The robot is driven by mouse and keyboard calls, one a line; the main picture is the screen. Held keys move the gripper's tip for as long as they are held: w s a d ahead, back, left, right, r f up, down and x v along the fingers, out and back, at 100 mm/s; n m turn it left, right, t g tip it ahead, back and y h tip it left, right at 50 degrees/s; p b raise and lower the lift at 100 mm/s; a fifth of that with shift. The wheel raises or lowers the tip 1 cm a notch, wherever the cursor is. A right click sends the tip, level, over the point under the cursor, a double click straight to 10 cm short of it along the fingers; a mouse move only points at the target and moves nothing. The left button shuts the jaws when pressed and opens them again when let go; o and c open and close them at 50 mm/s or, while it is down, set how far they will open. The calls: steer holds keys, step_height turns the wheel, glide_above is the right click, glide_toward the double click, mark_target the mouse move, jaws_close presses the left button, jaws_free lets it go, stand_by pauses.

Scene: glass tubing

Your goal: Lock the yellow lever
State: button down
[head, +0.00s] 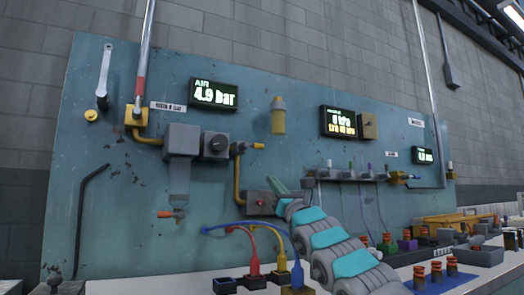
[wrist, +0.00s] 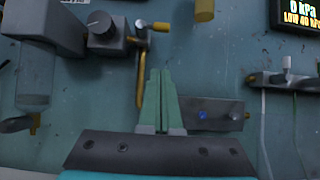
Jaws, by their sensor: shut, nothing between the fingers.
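I cannot tell for sure which part is the yellow lever. Candidates are a short yellow piece (head: 258,146) at the top of the bent yellow pipe, also in the wrist view (wrist: 161,27), and a brass-yellow fitting (head: 400,177) at the right end of the manifold. My gripper (head: 279,186) is in front of the panel, right of the bent pipe and below the yellow cylinder. In the wrist view my gripper's green fingers (wrist: 159,74) are together and empty, pointing up at the panel below the short yellow piece. They hide part of the panel and pipe.
A grey box (wrist: 210,113) is beside the fingers on the right. A grey regulator with a knob (head: 215,144) is at upper left. A manifold with thin tubes (head: 345,175) is at right. Coloured cables (head: 272,233) rise from the bench below. Bare panel lies above the fingers.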

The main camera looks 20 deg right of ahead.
mark_target(251, 147)
steer(key=w+r+p, duration=0.7)
steer(key=r+p, duration=0.1)
steer(key=shift+w+a, duration=0.15)
stand_by(0.4)
